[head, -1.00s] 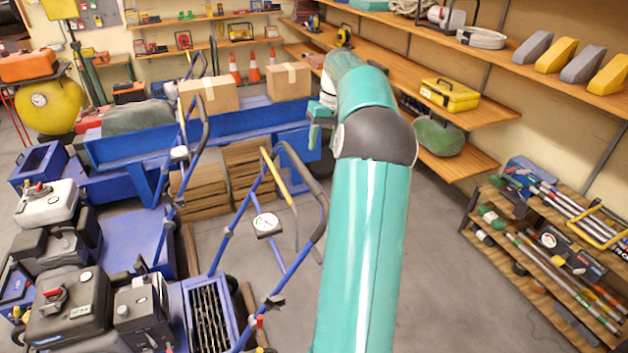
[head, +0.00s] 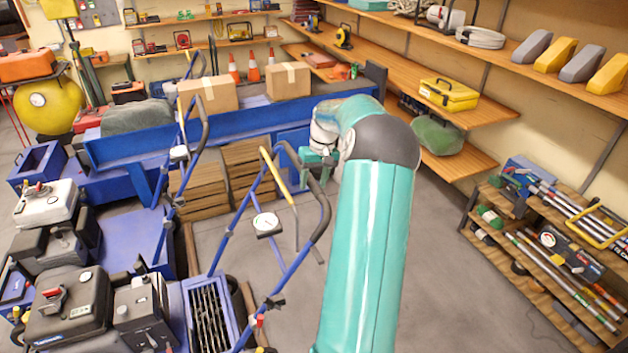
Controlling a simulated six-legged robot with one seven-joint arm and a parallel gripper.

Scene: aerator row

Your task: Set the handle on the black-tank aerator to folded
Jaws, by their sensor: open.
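The black-tank aerator (head: 65,305) stands at the lower left, with a black tank and engine on a blue frame. Its handle (head: 238,215) has blue tubes and a black grip, and it slants up to the right, raised. A round gauge (head: 266,224) and a yellow lever (head: 279,177) are on the handle. My gripper (head: 312,160) is open, teal, and close to the top of the handle's grip in the picture. I cannot tell if they touch. My arm hides part of the area to the right.
A white-tank aerator (head: 48,205) with its own raised handle stands behind on the left. A blue trailer (head: 235,122) with cardboard boxes (head: 208,95) is beyond. Wooden shelves (head: 480,130) line the right wall, with a low rack (head: 520,240) below. Floor right of my arm is clear.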

